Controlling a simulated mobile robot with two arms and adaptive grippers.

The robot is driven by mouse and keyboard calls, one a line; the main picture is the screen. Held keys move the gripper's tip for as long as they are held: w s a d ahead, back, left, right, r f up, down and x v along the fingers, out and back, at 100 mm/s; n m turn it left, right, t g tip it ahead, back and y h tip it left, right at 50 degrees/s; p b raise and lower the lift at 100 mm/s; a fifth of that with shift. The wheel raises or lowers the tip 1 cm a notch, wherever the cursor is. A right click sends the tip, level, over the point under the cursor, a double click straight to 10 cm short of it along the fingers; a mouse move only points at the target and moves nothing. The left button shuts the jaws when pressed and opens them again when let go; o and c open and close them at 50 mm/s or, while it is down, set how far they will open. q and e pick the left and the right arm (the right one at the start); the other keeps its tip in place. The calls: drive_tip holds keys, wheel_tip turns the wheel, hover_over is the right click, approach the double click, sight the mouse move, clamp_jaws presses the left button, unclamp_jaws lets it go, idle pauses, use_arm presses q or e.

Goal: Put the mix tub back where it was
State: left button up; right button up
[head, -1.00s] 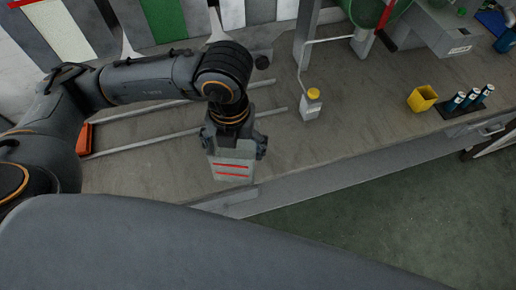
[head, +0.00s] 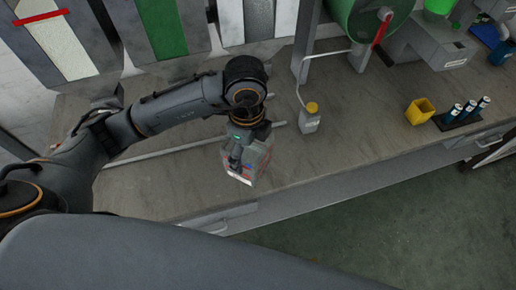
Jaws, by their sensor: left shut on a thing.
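The mix tub (head: 255,172) is a see-through box-like tub with a red line on its side, in the middle of the head view. My left gripper (head: 240,160) is shut on it, reaching down from above. The tub is over the workbench, near its front edge. I cannot tell whether its base touches the bench top. The gripper hides part of the tub. My right gripper is not in view.
On the workbench (head: 350,150), a bottle with a yellow cap (head: 310,120) stands right of the tub. A yellow box (head: 420,111) and a rack of blue vials (head: 463,112) are farther right. A green drum (head: 362,20) stands behind.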

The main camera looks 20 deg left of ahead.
sight(258, 150)
use_arm(q)
drive_tip(key=w+f+p, duration=0.1)
drive_tip(key=w+f, duration=0.5)
drive_tip(key=shift+w+d+f, duration=0.1)
wheel_tip(258, 150, down, 3)
drive_tip(key=shift+w+f+p, duration=0.1)
drive_tip(key=shift+w+p, duration=0.05)
drive_tip(key=shift+p, duration=0.35)
drive_tip(key=shift+f, duration=0.1)
drive_tip(key=shift+f, duration=0.1)
drive_tip(key=shift+f, duration=0.15)
drive_tip(key=o, duration=1.1)
